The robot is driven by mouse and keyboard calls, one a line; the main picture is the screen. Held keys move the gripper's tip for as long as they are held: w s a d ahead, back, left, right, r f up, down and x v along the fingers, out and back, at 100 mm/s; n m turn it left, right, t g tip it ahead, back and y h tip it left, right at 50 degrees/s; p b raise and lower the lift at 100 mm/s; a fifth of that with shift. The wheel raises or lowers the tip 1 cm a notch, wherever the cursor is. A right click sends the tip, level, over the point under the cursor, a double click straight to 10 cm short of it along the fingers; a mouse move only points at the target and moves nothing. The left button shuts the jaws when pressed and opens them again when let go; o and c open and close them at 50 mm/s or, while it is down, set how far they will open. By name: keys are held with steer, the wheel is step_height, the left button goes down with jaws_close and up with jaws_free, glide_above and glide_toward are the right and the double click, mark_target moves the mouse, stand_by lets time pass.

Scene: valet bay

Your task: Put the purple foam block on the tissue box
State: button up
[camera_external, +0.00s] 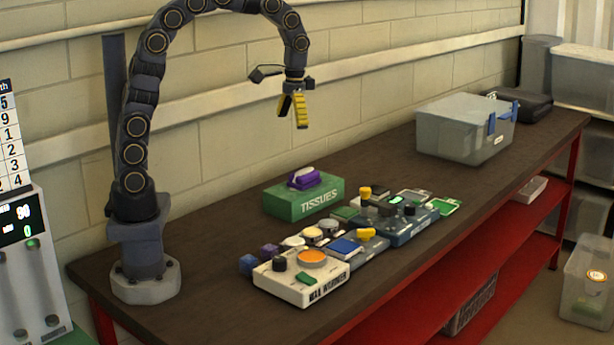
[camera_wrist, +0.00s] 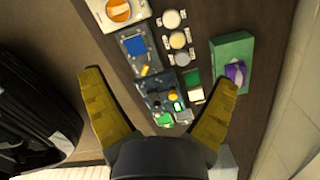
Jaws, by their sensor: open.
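The green tissue box (camera_external: 305,201) stands near the wall side of the bench, with a purple piece and a white tuft on its top. It also shows at the right in the wrist view (camera_wrist: 232,51). A small purple block (camera_external: 269,251) sits beside a blue block left of the box, behind the wax warmer; I cannot make it out in the wrist view. I cannot tell whether the purple piece on the box is part of it.
A white wax warmer (camera_external: 290,288) with an orange dial, a blue-topped device (camera_external: 345,247) and several small pots and gadgets crowd the bench front. A grey lidded bin (camera_external: 464,132) stands at the far right. Bare bench lies between it and the tissue box.

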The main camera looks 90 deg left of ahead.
steer(key=s+d+m, duration=0.1)
steer(key=s+d, duration=0.3)
steer(key=s, duration=0.3)
steer(key=s+d+f+m, duration=0.1)
steer(key=s+d, duration=0.4)
steer(key=s, duration=0.3)
steer(key=s+d+m, duration=0.2)
steer(key=s+d, duration=0.2)
steer(key=s, duration=0.3)
steer(key=shift+s+d+f+g+y, duration=0.2)
steer(key=shift+s+g+y, duration=0.1)
steer(key=shift+g, duration=0.1)
